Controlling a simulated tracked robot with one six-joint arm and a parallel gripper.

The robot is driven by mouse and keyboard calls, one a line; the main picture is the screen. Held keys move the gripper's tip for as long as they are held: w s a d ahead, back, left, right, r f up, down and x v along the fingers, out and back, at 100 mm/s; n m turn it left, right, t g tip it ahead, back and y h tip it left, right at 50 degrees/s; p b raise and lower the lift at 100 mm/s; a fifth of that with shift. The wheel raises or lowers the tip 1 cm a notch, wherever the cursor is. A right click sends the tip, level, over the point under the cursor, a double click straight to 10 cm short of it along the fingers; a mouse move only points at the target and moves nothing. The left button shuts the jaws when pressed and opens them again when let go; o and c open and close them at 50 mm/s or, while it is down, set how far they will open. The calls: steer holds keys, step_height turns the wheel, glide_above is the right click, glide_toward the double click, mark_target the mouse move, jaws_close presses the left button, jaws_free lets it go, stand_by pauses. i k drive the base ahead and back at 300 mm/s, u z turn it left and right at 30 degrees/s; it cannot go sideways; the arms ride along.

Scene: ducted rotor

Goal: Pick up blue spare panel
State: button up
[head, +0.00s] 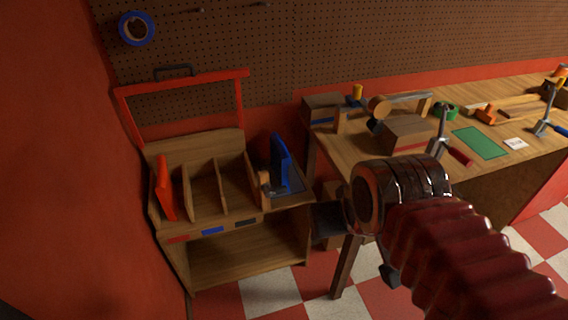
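The blue spare panel (284,162) stands upright and slightly tilted at the right end of the wooden rack (230,260). My arm comes in from the lower right with a dark red ribbed sleeve and a brown, shiny joint, to the right of the rack and apart from the panel. I cannot make out my gripper's fingertips or whether they hold anything.
A red panel (165,188) stands in the rack's left slot, with wooden dividers (222,186) between. Red, blue and dark labels mark the front edge. A red frame (185,82) rises behind. The workbench (350,150) at right holds wooden blocks, clamps and a green mat (480,142).

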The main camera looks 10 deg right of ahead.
mark_target(280, 159)
steer(key=u, duration=0.9)
steer(key=i, duration=0.9)
steer(key=z, duration=0.1)
